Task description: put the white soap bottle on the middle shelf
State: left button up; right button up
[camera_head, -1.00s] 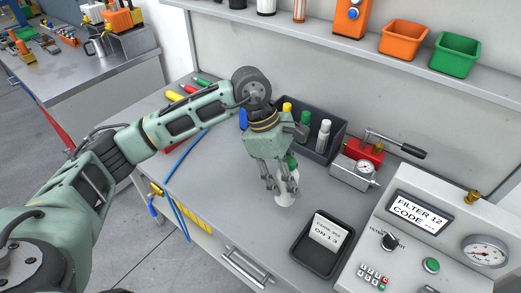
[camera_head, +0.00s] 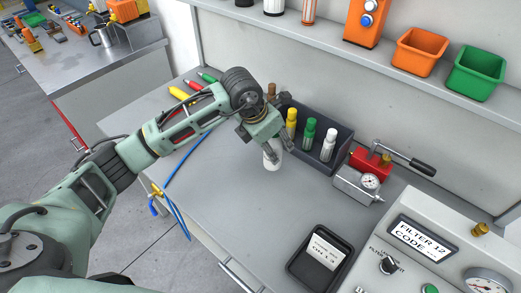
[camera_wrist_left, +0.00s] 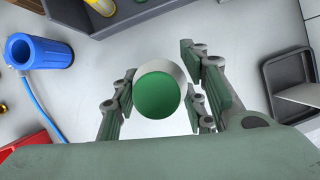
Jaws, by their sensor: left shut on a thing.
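A white bottle with a green top (camera_head: 272,159) is between the fingers of my left gripper (camera_head: 270,147). In the left wrist view, its round green top (camera_wrist_left: 157,95) faces the camera, with the fingers (camera_wrist_left: 160,100) on both sides. The gripper is shut on it, in front of the left end of a dark bin. The gripper hides part of the bottle, and I cannot tell how far its base is from the bench. A grey shelf (camera_head: 360,62) runs along the back wall; I cannot tell if it is the middle one. My right gripper is not in view.
The dark bin (camera_head: 343,158) holds several capped bottles. A red-topped press (camera_head: 366,172), a black tray (camera_head: 293,262) and a grey control panel (camera_head: 400,262) are to the right. Orange (camera_head: 421,52) and green (camera_head: 476,72) bins stand on the shelf. A blue hose (camera_head: 185,165) lies left.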

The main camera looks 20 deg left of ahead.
pick_arm(q)
jog(key=a+f+p, duration=0.1)
jog(key=f, duration=0.1)
jog(key=w+a+f+p, duration=0.1)
jog(key=a+f, duration=0.1)
jog(key=a+f+p, duration=0.1)
jog(key=a+f, duration=0.1)
jog(key=shift+w+f, duration=0.3)
jog(key=shift+w, duration=0.05)
jog(key=shift+f, duration=0.25)
jog(key=shift+f, duration=0.1)
jog(key=o, duration=1)
jog(key=shift+f, duration=0.15)
jog(key=shift+c, duration=0.2)
jog(key=o, duration=0.5)
